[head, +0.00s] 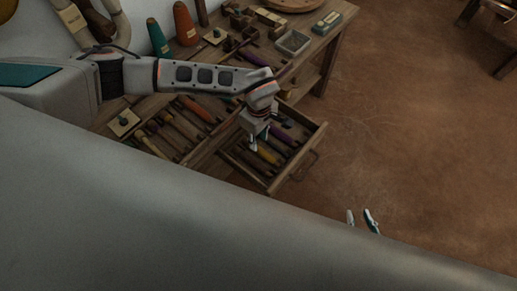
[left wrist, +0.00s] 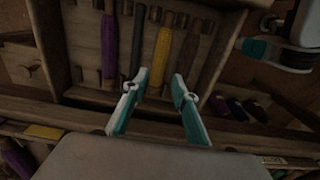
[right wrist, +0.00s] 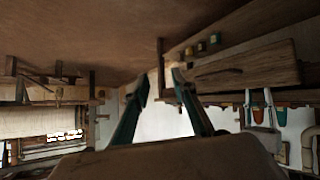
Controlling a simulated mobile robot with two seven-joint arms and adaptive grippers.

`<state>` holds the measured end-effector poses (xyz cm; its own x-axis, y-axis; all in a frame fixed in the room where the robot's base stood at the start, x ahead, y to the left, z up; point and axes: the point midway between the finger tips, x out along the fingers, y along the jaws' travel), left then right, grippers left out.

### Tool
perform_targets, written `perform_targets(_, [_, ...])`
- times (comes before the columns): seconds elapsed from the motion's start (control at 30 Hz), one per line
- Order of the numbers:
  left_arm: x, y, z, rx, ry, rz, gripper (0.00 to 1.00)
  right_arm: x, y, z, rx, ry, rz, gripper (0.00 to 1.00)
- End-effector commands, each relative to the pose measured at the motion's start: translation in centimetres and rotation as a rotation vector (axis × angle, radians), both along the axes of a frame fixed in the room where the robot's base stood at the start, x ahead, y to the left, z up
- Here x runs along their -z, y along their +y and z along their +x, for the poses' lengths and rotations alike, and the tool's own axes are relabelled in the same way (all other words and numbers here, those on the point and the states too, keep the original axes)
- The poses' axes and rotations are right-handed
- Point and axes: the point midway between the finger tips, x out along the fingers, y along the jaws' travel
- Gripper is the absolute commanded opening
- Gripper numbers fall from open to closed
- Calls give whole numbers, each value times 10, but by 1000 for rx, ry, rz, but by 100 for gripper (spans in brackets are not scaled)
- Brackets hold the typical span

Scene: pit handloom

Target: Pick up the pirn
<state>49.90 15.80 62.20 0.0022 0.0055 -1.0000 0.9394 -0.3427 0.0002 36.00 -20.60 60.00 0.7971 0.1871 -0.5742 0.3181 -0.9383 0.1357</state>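Several pirns lie side by side in the open drawer (head: 312,143). In the left wrist view they are a purple pirn (left wrist: 109,45), a dark grey pirn (left wrist: 138,42), a yellow pirn (left wrist: 160,55) and a brown pirn (left wrist: 187,52). My left gripper (head: 257,143) points down over the drawer. In its wrist view its fingertips (left wrist: 158,86) are apart, with the yellow pirn's near end in line with the gap; nothing is held. I cannot tell the height left. My right gripper (head: 361,218) is open and empty, away from the table; its parted fingers show in its wrist view (right wrist: 160,82).
The drawer's walls surround the pirns closely.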

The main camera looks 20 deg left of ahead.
Motion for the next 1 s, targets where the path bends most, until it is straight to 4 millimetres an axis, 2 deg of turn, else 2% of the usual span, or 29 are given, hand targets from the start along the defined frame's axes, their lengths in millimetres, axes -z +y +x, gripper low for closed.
perform_targets(0.03, [9,-1,-1,-1,5,-1,28,3,0,-2,-1,3,-1,26])
perform_targets(0.27, [26,0,0,-1,5,-4,28,8,-2,-4,-3,8,-9,26])
perform_targets(0.5, [61,2,1,-2,7,-6,28,14,-7,-6,1,11,-21,26])
perform_targets(0.77, [65,2,3,-1,2,-6,28,10,-8,-1,0,1,-23,26])
perform_targets(0.8, [65,2,3,-1,2,-6,25,10,-8,0,1,-1,-23,26])
perform_targets(0.9, [65,2,3,-1,2,-6,0,9,-7,1,1,-3,-22,26])
perform_targets(1.0, [65,2,3,-1,2,-6,0,9,-7,2,0,-3,-22,26])
